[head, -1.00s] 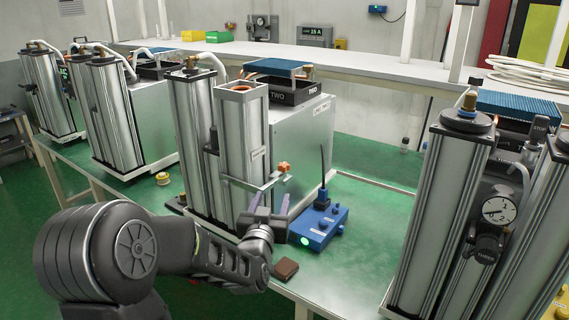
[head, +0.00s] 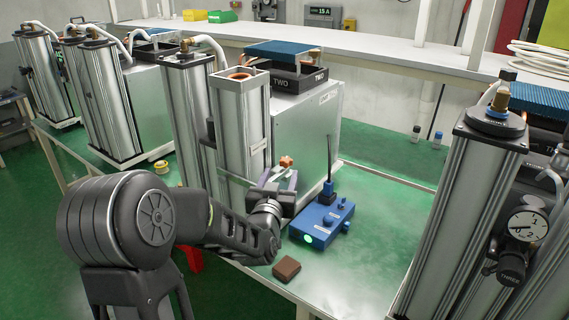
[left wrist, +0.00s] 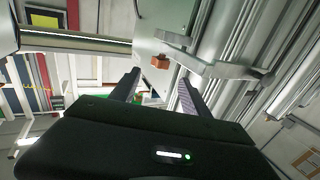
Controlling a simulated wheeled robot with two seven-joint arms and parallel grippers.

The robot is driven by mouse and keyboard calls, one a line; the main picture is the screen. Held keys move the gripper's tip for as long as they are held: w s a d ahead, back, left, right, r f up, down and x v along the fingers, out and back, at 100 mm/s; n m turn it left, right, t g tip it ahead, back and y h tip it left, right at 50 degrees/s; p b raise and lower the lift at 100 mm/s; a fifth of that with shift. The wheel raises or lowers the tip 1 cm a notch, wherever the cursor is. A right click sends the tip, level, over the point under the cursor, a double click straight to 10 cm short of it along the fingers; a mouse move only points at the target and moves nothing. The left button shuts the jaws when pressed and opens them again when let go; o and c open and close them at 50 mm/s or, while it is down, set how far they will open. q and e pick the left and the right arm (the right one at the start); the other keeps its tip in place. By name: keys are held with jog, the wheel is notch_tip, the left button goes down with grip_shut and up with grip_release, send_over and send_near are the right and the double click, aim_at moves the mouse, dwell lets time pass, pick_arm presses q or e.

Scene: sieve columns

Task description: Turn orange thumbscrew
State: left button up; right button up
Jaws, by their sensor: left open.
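The orange thumbscrew (head: 286,161) sits on a metal bracket at the side of the open-topped column of unit TWO (head: 243,125). It also shows in the left wrist view as a small orange block (left wrist: 161,62) beside a pale bracket arm (left wrist: 215,65). My left gripper (head: 279,177) is open just below the thumbscrew, fingers pointing up towards it. In the left wrist view the two fingers (left wrist: 158,80) stand apart, with the thumbscrew beyond their tips and nothing visibly held. Whether a finger touches the bracket I cannot tell. My right gripper is not in view.
A blue box (head: 322,222) with a green light and an upright antenna stands right of my left gripper. A brown block (head: 286,268) lies near the bench's front edge. More columns with a gauge (head: 527,226) stand at right.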

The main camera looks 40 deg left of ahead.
aim_at(285, 163)
pick_arm(q)
jog(key=p+x, duration=0.1)
jog(key=x, duration=0.5)
jog(key=shift+w+a+p, duration=0.15)
jog(key=shift+w+p, duration=0.2)
jog(key=shift+p, duration=0.05)
jog(key=shift+c, duration=0.4)
grip_shut()
